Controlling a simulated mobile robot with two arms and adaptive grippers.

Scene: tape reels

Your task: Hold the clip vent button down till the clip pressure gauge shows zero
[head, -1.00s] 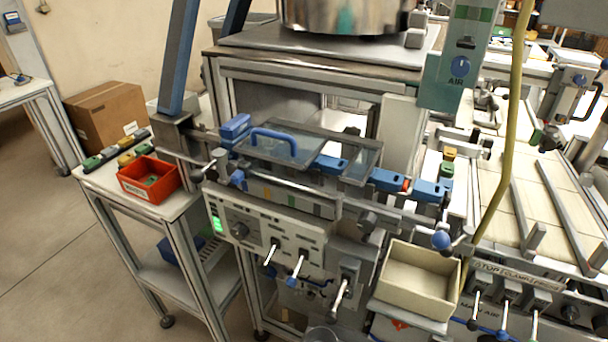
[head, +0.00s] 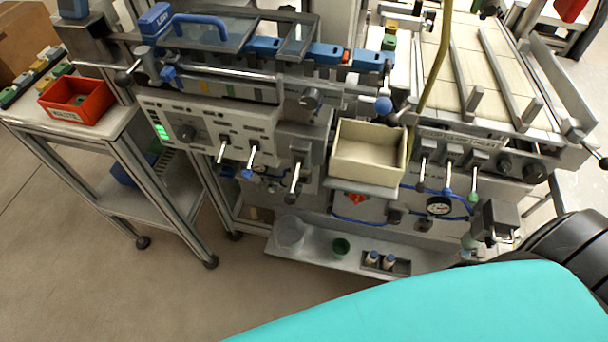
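A small round gauge (head: 439,206) with a white face and black rim is on the lower front of the machine, right of centre; its needle reading is too small to make out. Levers (head: 448,179) with pale handles and blue or green tips stand around it. I cannot tell which part is the clip vent button. Neither gripper's fingertips show. A large teal link and a black ribbed part of my own arm fill the lower right, close to the gauge.
A cream open box (head: 369,152) sticks out from the machine front, left of the gauge. A red bin (head: 76,101) sits on the side table. Floor at lower left is clear.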

